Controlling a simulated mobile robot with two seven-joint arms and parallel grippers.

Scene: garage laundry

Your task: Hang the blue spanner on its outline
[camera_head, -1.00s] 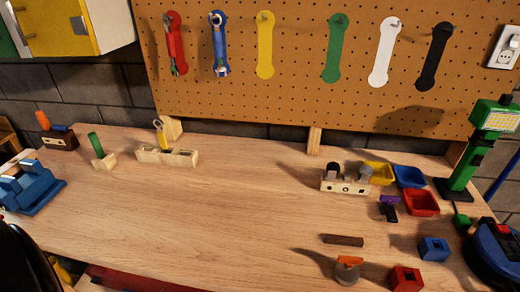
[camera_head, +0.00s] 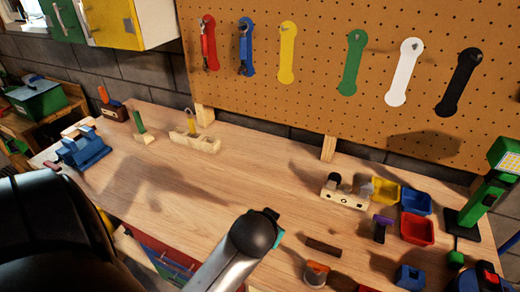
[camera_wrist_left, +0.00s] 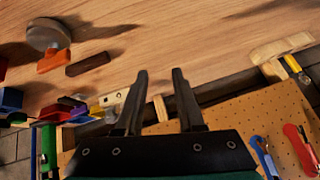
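The blue spanner (camera_head: 243,52) hangs from a peg over the blue outline (camera_head: 250,68) on the pegboard, second from the left; both also show at the bottom right of the left wrist view (camera_wrist_left: 265,158). Its exact fit over the outline is too small to judge. My left gripper (camera_wrist_left: 160,72) is open, with nothing between its fingers, apart from the spanner. In the head view my left arm reaches over the bench front, and its fingers are hidden. My right gripper is in neither view now.
A red outline with a tool (camera_head: 208,46) hangs at left; yellow (camera_head: 287,55), green, white and black outlines are at right. A wooden rack (camera_head: 205,143) holds a yellow-handled tool. Coloured bins (camera_head: 416,228) and blocks crowd the bench's right; its middle is clear.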

